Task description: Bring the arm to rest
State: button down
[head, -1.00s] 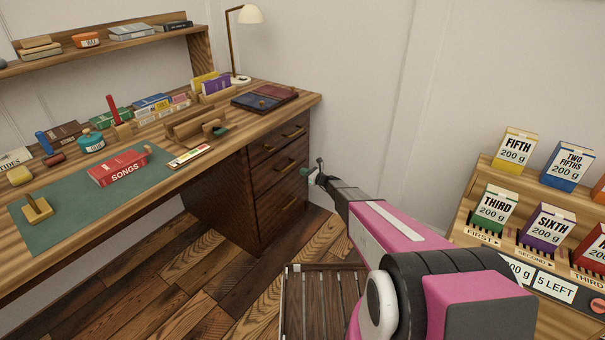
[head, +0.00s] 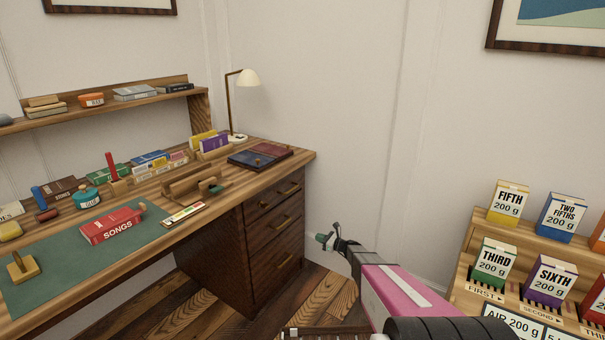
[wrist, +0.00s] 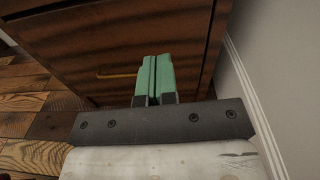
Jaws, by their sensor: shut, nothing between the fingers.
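My gripper (head: 325,240) is at the end of my pink arm, out in front of me between the desk (head: 262,150) and the stepped rack (head: 476,222). In the head view it sits just right of the desk's dark drawers (head: 275,240). In the wrist view its two green fingers (wrist: 154,78) lie side by side, closed together with nothing held. A dark drawer front with a brass handle (wrist: 117,74) lies beyond the fingers. Whether the fingers touch it cannot be told, but a gap appears in the head view.
The white wall (wrist: 262,95) runs close on the right of the gripper. The desk holds a red SONGS box (head: 112,225), a green mat (head: 60,262) and a lamp (head: 250,78). Boxes such as THIRD (head: 492,264) stand on the rack. Plank floor (head: 140,310) shows below.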

jog(key=s+a+r+n+g+h, duration=0.15)
jog(key=s+r+n+g, duration=0.35)
jog(key=s, duration=0.5)
jog(key=s+a+r+n+g+h, duration=0.1)
jog(key=s+r+n+g+h, duration=0.25)
jog(key=s+n, duration=0.5)
jog(key=s+d+r+n+h, duration=0.3)
jog(key=s, duration=0.3)
jog(key=s+d+r+n+g+h, duration=0.1)
jog(key=s+d+r+n+h, duration=0.2)
jog(key=s, duration=0.4)
jog(key=s+d+r+n+h, duration=0.3)
jog(key=s+d+r+n, duration=0.1)
jog(key=s, duration=0.2)
jog(key=shift+s+h, duration=0.3)
jog(key=shift+s, duration=0.1)
jog(key=shift+r+n, duration=0.1)
jog(key=shift+n, duration=0.15)
